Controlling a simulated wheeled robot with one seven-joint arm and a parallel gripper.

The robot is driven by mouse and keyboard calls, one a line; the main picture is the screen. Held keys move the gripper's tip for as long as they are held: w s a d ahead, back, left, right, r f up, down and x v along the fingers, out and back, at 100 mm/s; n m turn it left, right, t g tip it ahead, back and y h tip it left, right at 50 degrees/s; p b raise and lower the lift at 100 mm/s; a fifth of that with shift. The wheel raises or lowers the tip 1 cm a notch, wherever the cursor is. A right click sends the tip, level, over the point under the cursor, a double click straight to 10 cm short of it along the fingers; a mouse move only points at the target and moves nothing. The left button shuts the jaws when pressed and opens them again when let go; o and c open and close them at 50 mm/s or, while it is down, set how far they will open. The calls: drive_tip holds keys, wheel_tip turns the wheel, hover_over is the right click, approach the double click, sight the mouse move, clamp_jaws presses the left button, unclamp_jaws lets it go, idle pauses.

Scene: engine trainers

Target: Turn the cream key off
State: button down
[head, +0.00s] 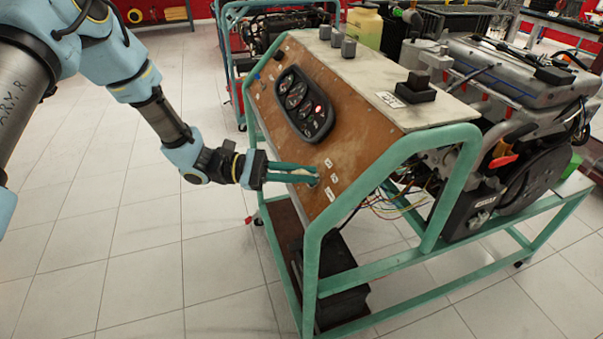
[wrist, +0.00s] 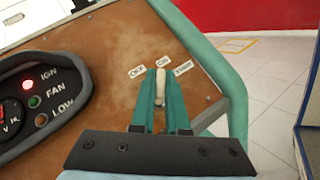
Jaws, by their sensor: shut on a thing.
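The cream key (wrist: 160,86) is on the sloping brown panel, and in the wrist view it points up toward the ON label (wrist: 155,63). The OFF label (wrist: 137,71) is to its left and the START label (wrist: 183,68) to its right. My gripper (wrist: 160,92) is shut on the key, with one teal finger on each side of it. In the head view my gripper (head: 312,174) reaches the lower part of the panel, and its fingers largely hide the key there.
The black gauge cluster (head: 302,106) is higher on the panel (head: 350,86); its red IGN lamp (wrist: 28,85) is lit. A green tube frame (head: 372,181) runs close along the panel's edge. The engine (head: 520,75) stands behind. The tiled floor (head: 130,260) at left is clear.

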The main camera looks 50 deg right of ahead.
drive_tip(key=n+t+h, duration=0.1)
drive_tip(key=n+h, duration=0.1)
drive_tip(key=n, duration=0.1)
drive_tip(key=n+t+h, duration=0.1)
drive_tip(key=n+h, duration=0.2)
drive_tip(key=shift+n+t+h+p, duration=0.45)
drive_tip(key=shift+n+t+h, duration=0.2)
drive_tip(key=shift+n, duration=0.5)
drive_tip(key=shift+n+t+h+p, duration=0.4)
drive_tip(key=shift+n+t+h, duration=0.25)
drive_tip(key=shift+n, duration=0.8)
drive_tip(key=c, duration=0.9)
unclamp_jaws()
drive_tip(key=b+v, duration=0.3)
drive_tip(key=v, duration=0.7)
drive_tip(key=shift+w+a, duration=0.15)
drive_tip(key=shift+a, duration=0.2)
drive_tip(key=shift+a, duration=0.1)
